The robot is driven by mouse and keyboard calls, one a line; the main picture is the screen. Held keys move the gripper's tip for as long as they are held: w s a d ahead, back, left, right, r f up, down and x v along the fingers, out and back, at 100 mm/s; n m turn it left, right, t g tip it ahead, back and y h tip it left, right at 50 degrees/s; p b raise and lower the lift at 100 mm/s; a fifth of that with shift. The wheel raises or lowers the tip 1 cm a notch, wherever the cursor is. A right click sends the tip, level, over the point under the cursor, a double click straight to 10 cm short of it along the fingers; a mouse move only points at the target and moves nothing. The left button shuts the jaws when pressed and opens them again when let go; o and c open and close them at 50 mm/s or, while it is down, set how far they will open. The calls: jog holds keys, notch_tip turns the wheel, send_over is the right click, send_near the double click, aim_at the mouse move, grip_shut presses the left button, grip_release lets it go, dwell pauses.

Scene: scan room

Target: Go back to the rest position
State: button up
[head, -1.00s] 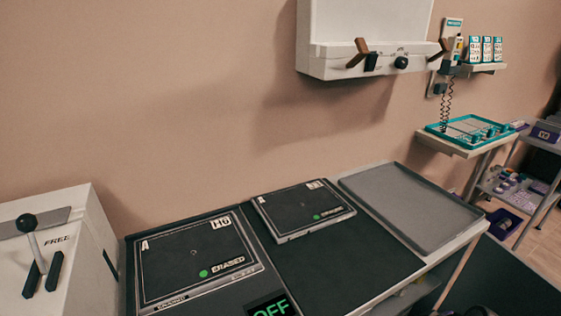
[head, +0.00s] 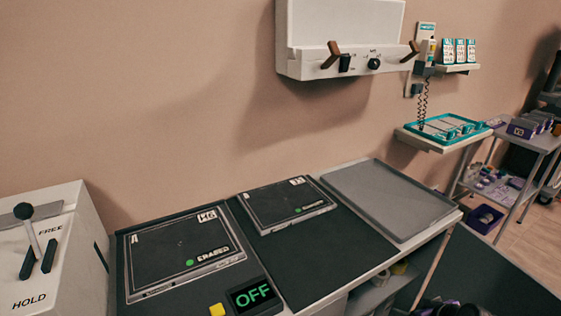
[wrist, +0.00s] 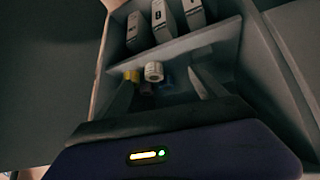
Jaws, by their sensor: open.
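My gripper (wrist: 160,82) shows in the wrist view. Its two pale fingers stand apart with nothing held between them. The dark purple gripper body with a lit indicator fills the bottom of that view. Beyond the fingers is a grey shelf unit (wrist: 262,75) with a white roll (wrist: 153,71), a yellow roll (wrist: 132,76) and a purple item (wrist: 147,88). In the head view, only a dark part, probably of my arm, shows at the bottom right edge; the fingers cannot be made out there.
The counter holds two dark plates marked "ERASED" (head: 180,250) (head: 285,205), an "OFF" display (head: 252,295) and a grey tray (head: 390,200). A white lever box (head: 75,260) stands left. A wall unit (head: 340,60) hangs above. A teal tray (head: 445,128) and cart (head: 540,140) are right.

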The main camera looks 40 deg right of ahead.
jog(key=w+a+r+t+h+p, duration=0.2)
jog(key=a+r+t+p, duration=0.1)
jog(key=a+r, duration=0.7)
jog(key=w+a+r+t+h+p, duration=0.2)
jog(key=a+r+t, duration=0.1)
jog(key=a+r, duration=0.65)
jog(key=s+a+r+n+t+y+p, duration=0.1)
jog(key=s+a+r+n+y+p, duration=0.2)
jog(key=a, duration=0.7)
jog(key=s+a+r+n+t+y+p, duration=0.1)
jog(key=s+a+r+y, duration=0.4)
jog(key=a, duration=0.5)
notch_tip(320, 180, up, 3)
jog(key=shift+s+a+r+n+y+p, duration=0.25)
jog(key=shift+s+n+y+p, duration=0.15)
jog(key=shift+s+n+p, duration=0.55)
